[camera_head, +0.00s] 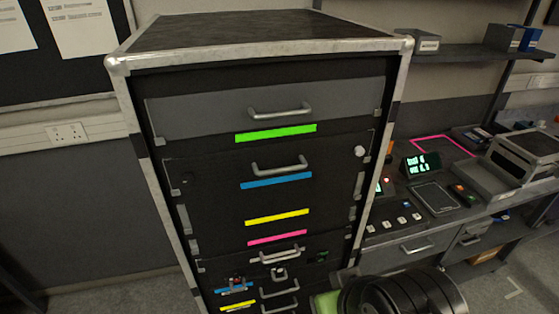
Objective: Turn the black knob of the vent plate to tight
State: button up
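A tall black rack case (262,33) with pale metal edging stands in the middle, with several dark front panels. The panel with the blue strip (276,181) has a pale round knob (360,151) at its upper right. A small dark round spot (185,179) at that panel's left may be a black knob, but it is too dark to be sure. I cannot tell which panel is the vent plate or which way any knob is turned. A black rounded part of my arm is at the bottom right; my gripper's fingers are not visible.
Metal handles (281,112) stick out from the rack front, beside green, yellow and pink strips. The lower panels are partly cut off and covered by my arm. A bench (399,240) with instruments stands at right, below a shelf (462,51). Floor at left is clear.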

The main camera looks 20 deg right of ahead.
aim_at(187, 179)
jog(key=k+j+u, duration=0.1)
jog(key=j+u, duration=1.05)
jog(key=i+l, duration=0.05)
jog(key=l, duration=0.05)
